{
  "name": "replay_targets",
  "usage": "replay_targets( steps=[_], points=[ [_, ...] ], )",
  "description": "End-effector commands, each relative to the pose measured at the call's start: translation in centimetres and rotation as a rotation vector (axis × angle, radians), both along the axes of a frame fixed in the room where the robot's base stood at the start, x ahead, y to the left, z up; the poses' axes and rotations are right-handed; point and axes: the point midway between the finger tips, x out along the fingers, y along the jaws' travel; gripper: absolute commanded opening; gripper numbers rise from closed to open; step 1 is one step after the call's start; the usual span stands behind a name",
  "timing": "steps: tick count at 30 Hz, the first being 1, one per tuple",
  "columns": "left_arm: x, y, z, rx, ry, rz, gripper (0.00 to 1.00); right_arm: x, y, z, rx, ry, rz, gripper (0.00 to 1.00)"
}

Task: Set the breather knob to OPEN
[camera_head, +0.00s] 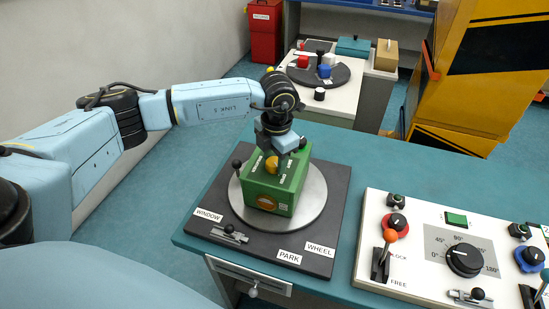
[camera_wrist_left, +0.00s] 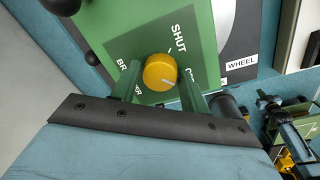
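The breather knob (camera_head: 272,164) is a round yellow knob on the green box (camera_head: 268,186). My left gripper (camera_wrist_left: 160,88) is open, with one green finger on each side of the knob. I cannot tell whether they touch it. In the head view the left gripper (camera_head: 277,144) is over the box. My right gripper is not in view.
The box stands on a grey turntable (camera_head: 312,200) on a black board (camera_head: 330,240) labelled WINDOW, PARK and WHEEL. A black ball-topped lever (camera_head: 237,164) rises at the box's left. A white control panel (camera_head: 410,262) lies to the right. The teal bench (camera_head: 400,170) behind is clear.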

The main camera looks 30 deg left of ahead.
Motion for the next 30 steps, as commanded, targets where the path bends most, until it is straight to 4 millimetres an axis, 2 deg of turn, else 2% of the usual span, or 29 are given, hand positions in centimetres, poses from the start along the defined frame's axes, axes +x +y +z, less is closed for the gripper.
replay_targets(
  steps=[1, 3, 14, 17, 30],
  points=[
    [0.0, 0.0, 0.0, 0.0, 0.0, 0.001, 0.52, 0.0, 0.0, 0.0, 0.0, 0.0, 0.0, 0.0],
    [0.0, 0.0, 0.0, 0.0, 0.001, 0.001, 0.6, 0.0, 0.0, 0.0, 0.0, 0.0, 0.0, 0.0],
    [0.0, -0.1, 0.4, -0.001, 0.0, 0.002, 0.6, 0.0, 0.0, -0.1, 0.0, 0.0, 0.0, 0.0],
    [0.0, -0.1, 1.6, -0.001, -0.001, 0.002, 0.6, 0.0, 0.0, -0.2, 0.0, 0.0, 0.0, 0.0],
    [-0.2, -0.7, 10.9, 0.0, -0.002, 0.0, 0.6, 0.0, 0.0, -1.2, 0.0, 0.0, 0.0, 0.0]
  ],
)
